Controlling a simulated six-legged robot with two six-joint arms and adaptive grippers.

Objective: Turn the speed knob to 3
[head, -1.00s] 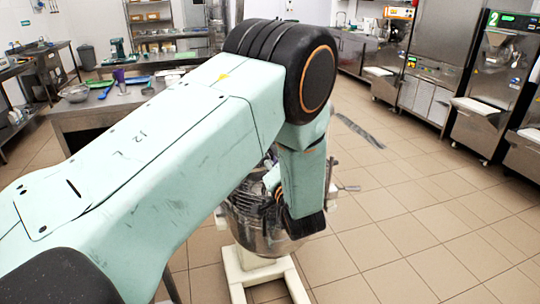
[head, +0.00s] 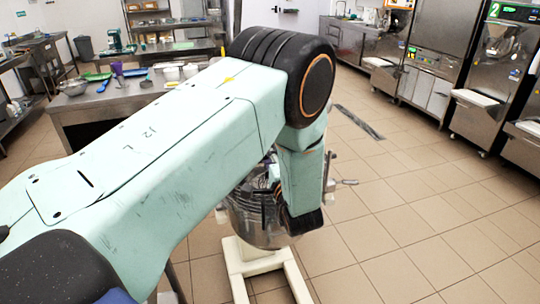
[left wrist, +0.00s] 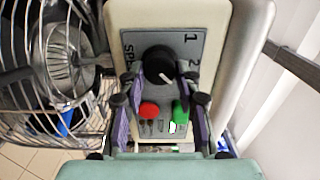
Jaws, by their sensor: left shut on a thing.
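The speed knob (left wrist: 159,66) is round and black with a white pointer mark, on the grey panel (left wrist: 212,42) of the mixer in the left wrist view. The mark points to the lower right of the picture. The figure 1 shows at the panel's upper right and a 2 below it; a 3 cannot be made out. My left gripper (left wrist: 160,92) has its two purple-and-black fingers on either side of the knob and is shut on it. In the head view my left arm hides the panel; the mixer's bowl (head: 250,222) shows below it. My right gripper is not in view.
A red button (left wrist: 149,110) and a green button (left wrist: 181,111) sit below the knob, between the fingers. A wire guard (left wrist: 40,70) is to the left. A steel table (head: 85,112) stands behind at left, freezers (head: 492,75) at right. The floor at right is clear.

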